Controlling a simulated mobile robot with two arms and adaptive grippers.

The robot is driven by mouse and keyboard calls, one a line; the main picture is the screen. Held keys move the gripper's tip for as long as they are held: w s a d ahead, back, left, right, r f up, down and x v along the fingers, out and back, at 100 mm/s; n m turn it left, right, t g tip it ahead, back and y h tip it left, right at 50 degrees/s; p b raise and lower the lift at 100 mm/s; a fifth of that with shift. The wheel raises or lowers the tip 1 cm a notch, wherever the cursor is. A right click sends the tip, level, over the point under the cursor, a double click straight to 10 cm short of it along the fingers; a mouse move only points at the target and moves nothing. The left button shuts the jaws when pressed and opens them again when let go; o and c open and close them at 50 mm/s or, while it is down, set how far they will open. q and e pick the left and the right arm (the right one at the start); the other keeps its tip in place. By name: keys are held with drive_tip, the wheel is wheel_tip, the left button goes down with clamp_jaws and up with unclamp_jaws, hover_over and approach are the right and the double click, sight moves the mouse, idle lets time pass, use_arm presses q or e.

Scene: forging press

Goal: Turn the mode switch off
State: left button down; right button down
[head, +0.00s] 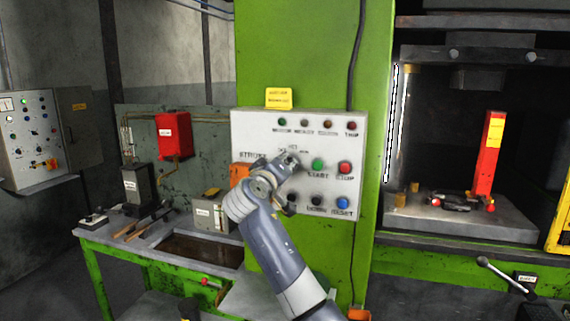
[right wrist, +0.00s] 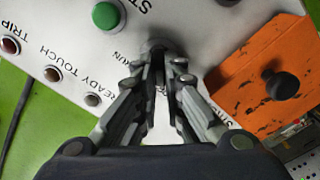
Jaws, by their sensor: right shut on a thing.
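The white control panel (head: 258,125) is fixed to the green press column. My right gripper (head: 290,160) reaches its middle, left of the green START button (head: 317,165). In the right wrist view, my right gripper (right wrist: 161,68) has its fingers close together at the panel face, shut on the mode switch (right wrist: 156,46). Only a dark, round part of the switch shows behind the fingertips. The fingers hide its handle and most of its labels, so I cannot tell its position. My left gripper is in neither view.
The red STOP button (head: 345,168) and blue RESET button (head: 343,202) sit right of my wrist. An orange plate with a black knob (right wrist: 283,86) is beside the fingers. A workbench (head: 130,245) with tools stands left; the press bed (head: 470,222) is right.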

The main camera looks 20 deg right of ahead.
drive_tip(key=shift+d, duration=0.1)
drive_tip(key=c, duration=1.7)
unclamp_jaws()
drive_tip(key=shift+f, duration=0.1)
drive_tip(key=v, duration=1.2)
drive_tip(key=shift+w, duration=0.1)
